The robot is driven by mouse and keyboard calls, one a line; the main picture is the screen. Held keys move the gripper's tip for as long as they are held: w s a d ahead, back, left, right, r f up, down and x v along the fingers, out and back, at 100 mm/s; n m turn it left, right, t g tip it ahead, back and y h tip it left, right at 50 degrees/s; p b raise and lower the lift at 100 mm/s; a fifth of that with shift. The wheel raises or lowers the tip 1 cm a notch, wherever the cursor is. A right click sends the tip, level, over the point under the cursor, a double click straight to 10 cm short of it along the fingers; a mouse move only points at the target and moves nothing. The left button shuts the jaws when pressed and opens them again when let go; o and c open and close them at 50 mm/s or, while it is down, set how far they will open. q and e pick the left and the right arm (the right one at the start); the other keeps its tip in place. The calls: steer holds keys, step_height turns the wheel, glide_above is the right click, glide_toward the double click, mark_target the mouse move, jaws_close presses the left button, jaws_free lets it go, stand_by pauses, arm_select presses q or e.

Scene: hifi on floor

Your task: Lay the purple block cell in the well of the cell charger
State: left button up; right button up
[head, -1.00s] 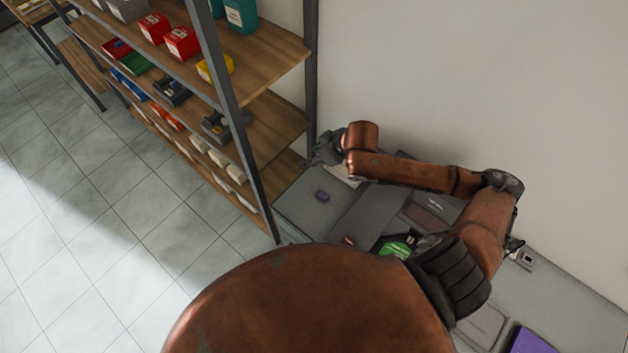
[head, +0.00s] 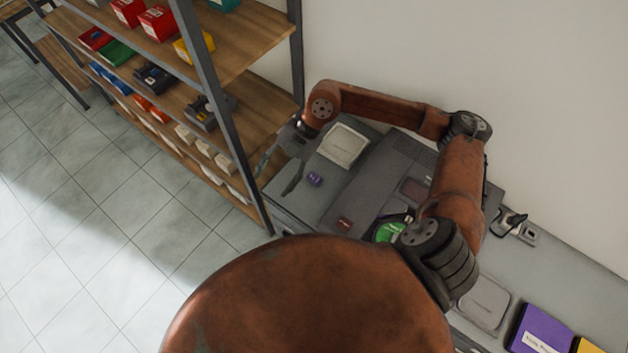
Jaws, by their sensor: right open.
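The purple block cell (head: 314,179) lies on the grey bench top near its left end. My right gripper (head: 274,180) is open and empty, pointing down beside the cell, just to its left. A gap shows between the cell and the nearer finger. I cannot tell for sure which thing is the cell charger; a pale square piece (head: 343,145) and a dark unit with a reddish panel (head: 415,189) are on the bench, and my right arm hides part of that area. My left gripper is out of view.
A shelf rack with a dark post (head: 225,125) and boxes stands close left of my right gripper. A small red block (head: 345,223) and a green round item (head: 389,232) lie on the bench. A purple box (head: 540,330) is at lower right. A wall stands behind.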

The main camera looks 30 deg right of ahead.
mark_target(315, 177)
steer(key=d+f+h, duration=0.2)
steer(key=d, duration=0.2)
steer(key=w+d+f+m+h, duration=0.1)
steer(key=d+f+h, duration=0.1)
steer(key=d, duration=0.3)
steer(key=w+d+f+m+h, duration=0.1)
steer(key=d+f+h, duration=0.2)
steer(key=d, duration=0.2)
steer(key=shift+w+d+b, duration=0.1)
steer(key=shift+w+b, duration=0.15)
steer(key=shift+b, duration=0.1)
steer(key=shift+d+f+m, duration=0.15)
steer(key=shift+d+f, duration=0.05)
steer(key=shift+f, duration=0.4)
steer(key=shift+d+f+m, duration=0.15)
steer(key=shift+d+f, duration=0.05)
steer(key=shift+f, duration=0.35)
steer(key=f, duration=0.1)
steer(key=f+p, duration=0.1)
steer(key=f, duration=0.1)
steer(key=f+p, duration=0.1)
steer(key=f, duration=0.1)
steer(key=shift+a, duration=0.4)
steer(key=shift+f, duration=0.3)
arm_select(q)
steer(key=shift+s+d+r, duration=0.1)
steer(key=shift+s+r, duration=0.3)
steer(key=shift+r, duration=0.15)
arm_select(e)
steer(key=shift+c, duration=0.3)
